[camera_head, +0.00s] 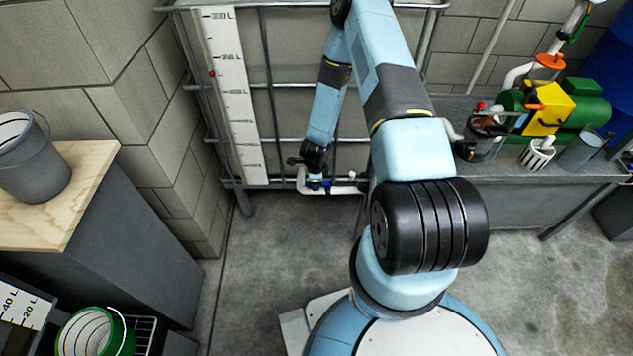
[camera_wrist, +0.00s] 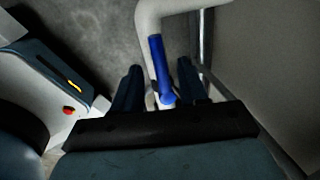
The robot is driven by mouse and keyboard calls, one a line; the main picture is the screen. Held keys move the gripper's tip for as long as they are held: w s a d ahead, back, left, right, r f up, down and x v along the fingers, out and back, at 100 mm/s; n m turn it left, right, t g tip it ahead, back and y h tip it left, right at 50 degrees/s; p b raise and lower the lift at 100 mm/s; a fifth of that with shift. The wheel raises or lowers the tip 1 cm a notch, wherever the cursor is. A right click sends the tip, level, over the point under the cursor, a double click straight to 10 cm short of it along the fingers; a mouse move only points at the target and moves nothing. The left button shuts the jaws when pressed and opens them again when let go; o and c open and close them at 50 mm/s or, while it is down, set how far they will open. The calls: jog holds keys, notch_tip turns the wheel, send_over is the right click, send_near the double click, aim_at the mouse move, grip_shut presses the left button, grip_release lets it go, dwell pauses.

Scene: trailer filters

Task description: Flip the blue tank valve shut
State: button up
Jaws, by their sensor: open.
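The blue tank valve handle (camera_wrist: 157,62) shows in the wrist view as a long blue lever beside a white pipe (camera_wrist: 150,20). Its near end lies between the two dark fingers of my gripper (camera_wrist: 160,78), which stand apart on either side of it. I cannot tell whether either finger touches it. In the head view my gripper (camera_head: 315,172) is low at the front of the caged tank (camera_head: 300,115), right at the white outlet pipe (camera_head: 345,189). Only small bits of blue show there, and the gripper hides most of the valve.
A metal bench (camera_head: 560,185) with a green and yellow pump (camera_head: 560,108) and cups stands at the right. A wood-topped cabinet (camera_head: 85,165) with a grey bucket (camera_head: 35,165) stands at the left. A block wall is behind it. The concrete floor (camera_head: 260,270) between is clear.

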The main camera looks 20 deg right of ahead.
jog(key=shift+w+f, duration=0.1)
jog(key=shift+f, duration=0.45)
jog(key=shift+c, duration=0.2)
grip_shut()
